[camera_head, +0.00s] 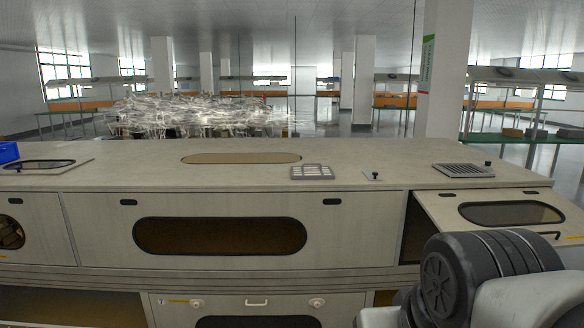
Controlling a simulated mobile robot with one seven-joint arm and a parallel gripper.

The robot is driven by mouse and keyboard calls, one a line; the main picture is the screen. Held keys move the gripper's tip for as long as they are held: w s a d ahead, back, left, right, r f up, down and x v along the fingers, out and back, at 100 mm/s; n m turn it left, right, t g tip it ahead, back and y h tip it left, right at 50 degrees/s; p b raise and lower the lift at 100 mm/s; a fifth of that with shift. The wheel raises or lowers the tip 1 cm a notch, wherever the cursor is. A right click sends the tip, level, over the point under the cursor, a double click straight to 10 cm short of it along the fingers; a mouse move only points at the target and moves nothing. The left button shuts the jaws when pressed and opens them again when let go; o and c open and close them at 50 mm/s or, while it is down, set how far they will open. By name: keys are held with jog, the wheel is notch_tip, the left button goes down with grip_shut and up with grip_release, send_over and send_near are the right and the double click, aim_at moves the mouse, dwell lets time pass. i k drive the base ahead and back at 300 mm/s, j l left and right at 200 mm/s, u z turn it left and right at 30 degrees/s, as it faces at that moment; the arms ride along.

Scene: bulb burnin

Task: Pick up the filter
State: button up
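A small grey rectangular piece with rows of pale openings, which looks like the filter (311,172), lies flat on top of the long beige cabinet (240,178), near its front edge and right of the middle. It shows fully, with nothing on it. My gripper is out of view. Only dark and grey links of my arm show at the lower right, well in front of and below the filter.
A slotted grille (463,170) and a small black knob (373,175) are on the top to the right. A blue bin (9,152) stands at the far left. A windowed door panel (508,213) juts out at the right, near my arm. The top around the filter is clear.

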aim_at(302, 173)
jog(key=i+j, duration=0.1)
jog(key=i, duration=0.35)
jog(key=i+j, duration=0.1)
jog(key=i, duration=0.35)
